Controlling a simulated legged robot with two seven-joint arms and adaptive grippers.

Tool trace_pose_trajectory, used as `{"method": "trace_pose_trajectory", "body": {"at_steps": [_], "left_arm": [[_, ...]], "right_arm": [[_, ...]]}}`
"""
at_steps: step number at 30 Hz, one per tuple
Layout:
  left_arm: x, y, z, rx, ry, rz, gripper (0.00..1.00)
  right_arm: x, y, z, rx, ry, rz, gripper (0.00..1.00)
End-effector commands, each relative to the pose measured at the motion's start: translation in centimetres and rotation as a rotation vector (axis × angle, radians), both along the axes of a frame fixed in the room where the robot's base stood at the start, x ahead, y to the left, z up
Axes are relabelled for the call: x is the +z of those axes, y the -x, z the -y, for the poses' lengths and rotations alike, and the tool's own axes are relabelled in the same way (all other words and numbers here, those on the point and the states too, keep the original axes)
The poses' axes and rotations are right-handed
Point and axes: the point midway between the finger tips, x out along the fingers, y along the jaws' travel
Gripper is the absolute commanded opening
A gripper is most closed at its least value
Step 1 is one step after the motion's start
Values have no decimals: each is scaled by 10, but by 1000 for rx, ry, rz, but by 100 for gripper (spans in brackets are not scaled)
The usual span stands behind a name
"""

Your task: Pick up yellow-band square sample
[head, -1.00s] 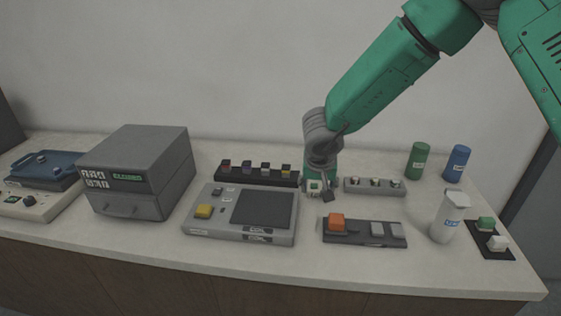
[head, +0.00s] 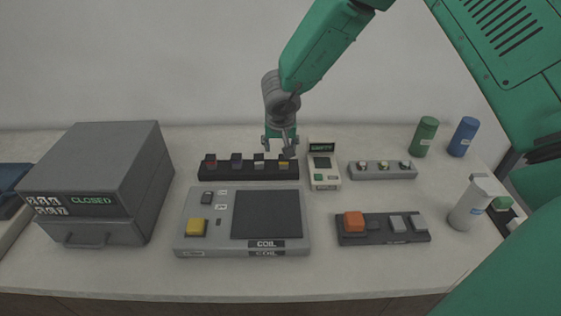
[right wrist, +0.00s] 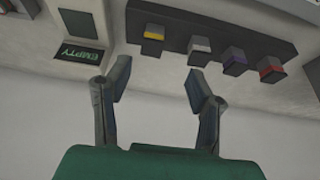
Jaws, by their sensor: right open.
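The yellow-band square sample (head: 284,162) is a small dark block with a yellow stripe in the right-end slot of a black rack (head: 248,173). In the right wrist view the yellow-band sample (right wrist: 153,36) sits ahead of my fingers, between their lines, with nothing held. My right gripper (head: 281,152) is open and hangs over the right end of the rack, just at or above the sample; it also shows open in the right wrist view (right wrist: 157,85). In the head view its fingers partly cover the sample. My left gripper is not in view.
White-, purple- and red-band samples (right wrist: 235,60) share the rack. A small device reading EMPTY (head: 323,165) stands close to its right. A coil panel (head: 215,225) lies in front, a grey box marked CLOSED (head: 95,185) to the left. Green (head: 425,137) and blue bottles (head: 463,137) stand right.

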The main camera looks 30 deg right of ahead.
Motion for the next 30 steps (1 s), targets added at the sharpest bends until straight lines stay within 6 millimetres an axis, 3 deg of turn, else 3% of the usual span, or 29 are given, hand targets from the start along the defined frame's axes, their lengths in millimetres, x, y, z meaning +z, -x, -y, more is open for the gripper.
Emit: {"method": "trace_pose_trajectory", "body": {"at_steps": [3,11,18,28,29,30], "left_arm": [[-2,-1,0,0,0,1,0],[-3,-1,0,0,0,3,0],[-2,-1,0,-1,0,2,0],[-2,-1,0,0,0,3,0],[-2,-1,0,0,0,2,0],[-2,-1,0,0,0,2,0]], "right_arm": [[-23,-8,10,-3,-3,-4,48],[-41,-12,18,-3,-7,-1,48],[-72,-24,22,-2,-1,-3,48],[-79,-26,24,-2,-4,0,48],[-80,-26,25,-3,-5,0,45],[-80,-26,26,-3,-5,0,31]]}}
